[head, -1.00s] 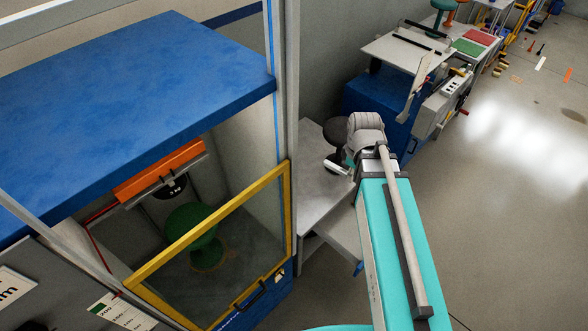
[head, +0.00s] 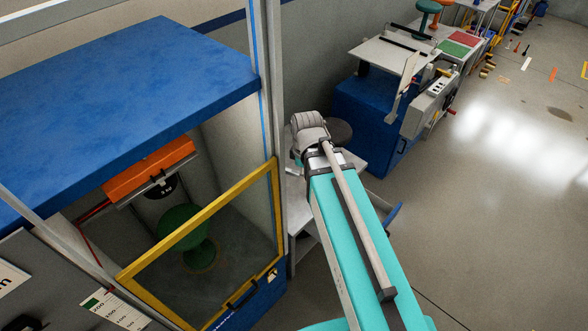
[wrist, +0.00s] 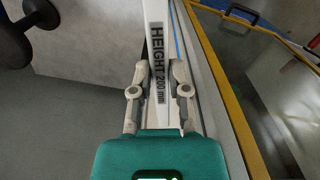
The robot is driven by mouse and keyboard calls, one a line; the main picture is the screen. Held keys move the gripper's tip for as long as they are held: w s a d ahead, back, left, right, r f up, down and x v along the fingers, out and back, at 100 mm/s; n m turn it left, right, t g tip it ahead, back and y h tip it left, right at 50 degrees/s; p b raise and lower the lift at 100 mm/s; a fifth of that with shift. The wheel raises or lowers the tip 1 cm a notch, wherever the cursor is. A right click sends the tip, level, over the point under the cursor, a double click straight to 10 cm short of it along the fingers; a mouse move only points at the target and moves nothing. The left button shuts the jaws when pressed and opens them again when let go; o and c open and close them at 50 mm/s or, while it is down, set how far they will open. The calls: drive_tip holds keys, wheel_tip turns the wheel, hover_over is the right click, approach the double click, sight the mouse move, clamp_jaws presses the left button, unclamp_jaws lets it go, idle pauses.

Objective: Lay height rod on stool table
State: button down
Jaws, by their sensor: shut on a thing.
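The height rod (wrist: 155,14) is a flat white bar printed "HEIGHT 200 mm". In the wrist view my gripper (wrist: 159,72) is shut on it, with a finger on each side, and the rod extends away past the fingertips. The stool table (wrist: 90,40) is a grey top at the upper left of the wrist view; the rod appears over its right part. I cannot tell whether the rod touches it. In the head view the stool table (head: 297,192) is partly hidden behind my arm.
A black stool (head: 338,131) stands at the stool table, its dark parts (wrist: 38,15) at the wrist view's upper left. A blue cabinet with a yellow-framed door (head: 200,215) stands close on the left, holding a green stool (head: 185,230). Open floor (head: 480,200) lies right.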

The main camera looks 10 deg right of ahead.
drive_tip(key=shift+d+f, duration=0.15)
drive_tip(key=w+f+m+b, duration=0.1)
drive_tip(key=w+f+b, duration=0.3)
drive_tip(key=f+b, duration=0.6)
drive_tip(key=w+f+m+b, duration=0.1)
drive_tip(key=w+f+b, duration=0.3)
drive_tip(key=f+b, duration=0.7)
drive_tip(key=w+f+m+b, duration=0.1)
drive_tip(key=w+f+b, duration=0.3)
drive_tip(key=f+b, duration=0.7)
drive_tip(key=shift+d+f+m+b, duration=0.2)
drive_tip(key=shift+f+m+b, duration=0.1)
drive_tip(key=shift+b, duration=0.1)
drive_tip(key=shift+w, duration=0.1)
drive_tip(key=b, duration=0.9)
hover_over(293, 198)
wheel_tip(293, 198, down, 9)
drive_tip(key=shift+w+r, duration=0.1)
